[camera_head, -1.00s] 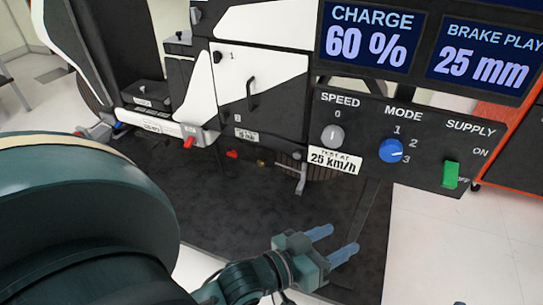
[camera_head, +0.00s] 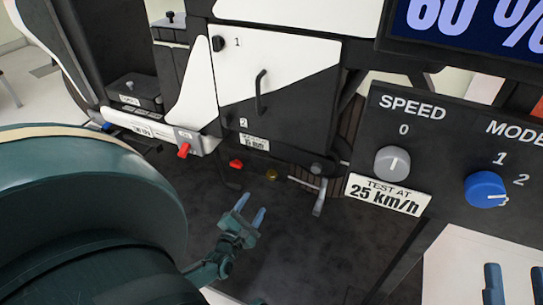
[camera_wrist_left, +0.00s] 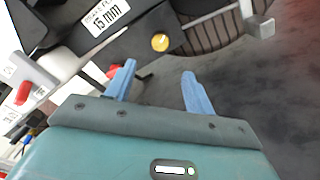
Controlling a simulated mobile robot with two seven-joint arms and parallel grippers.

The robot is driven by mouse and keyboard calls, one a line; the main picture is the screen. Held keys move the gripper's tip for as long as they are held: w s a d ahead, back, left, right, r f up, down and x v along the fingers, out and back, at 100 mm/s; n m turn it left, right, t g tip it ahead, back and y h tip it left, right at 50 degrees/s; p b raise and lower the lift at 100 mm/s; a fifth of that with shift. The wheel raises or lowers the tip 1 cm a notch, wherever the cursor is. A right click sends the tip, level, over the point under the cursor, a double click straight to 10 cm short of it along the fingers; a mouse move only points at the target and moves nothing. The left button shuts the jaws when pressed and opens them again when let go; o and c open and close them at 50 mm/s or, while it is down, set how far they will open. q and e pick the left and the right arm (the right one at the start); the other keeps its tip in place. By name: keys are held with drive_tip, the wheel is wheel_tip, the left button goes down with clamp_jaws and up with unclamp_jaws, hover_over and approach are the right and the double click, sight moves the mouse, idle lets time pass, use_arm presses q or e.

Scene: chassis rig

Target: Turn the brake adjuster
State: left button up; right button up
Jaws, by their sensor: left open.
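A round brass-yellow knob (camera_head: 271,175), which looks like the brake adjuster, sits low on the dark chassis under a white label (camera_head: 254,142). In the left wrist view the knob (camera_wrist_left: 160,42) lies ahead of the fingers, and the label (camera_wrist_left: 105,15) reads 15 mm. My left gripper (camera_head: 249,212) is open and empty, below and short of the knob, with a visible gap. Its blue fingers (camera_wrist_left: 156,72) point toward the chassis. My right gripper (camera_head: 515,283) shows only its two spread fingertips at the lower right edge.
A red part (camera_head: 236,163) is just left of the knob, and a metal pedal-like lever (camera_head: 320,197) is to its right. A red lever (camera_head: 183,150) is further left. The control panel with a speed knob (camera_head: 392,163) and blue mode knob (camera_head: 485,189) stands at right.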

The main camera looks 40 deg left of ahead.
sight(270, 178)
use_arm(q)
drive_tip(key=b+x, duration=0.4)
drive_tip(key=x, duration=0.6)
drive_tip(key=shift+w+a+f, duration=0.1)
drive_tip(key=shift+w, duration=0.25)
drive_tip(key=shift+x, duration=0.75)
use_arm(e)
drive_tip(key=shift+s+d+r+n+y, duration=0.15)
drive_tip(key=shift+s+r+n+y, duration=0.05)
drive_tip(key=shift+r+n+y, duration=1.3)
drive_tip(key=shift+s+d+r+n+y, duration=0.1)
drive_tip(key=shift+s+r+n+y, duration=0.05)
drive_tip(key=shift+r+n+y, duration=1.35)
drive_tip(key=shift+f, duration=0.2)
use_arm(q)
drive_tip(key=c, duration=1)
drive_tip(key=shift+o, duration=0.2)
use_arm(e)
drive_tip(key=shift+t, duration=0.3)
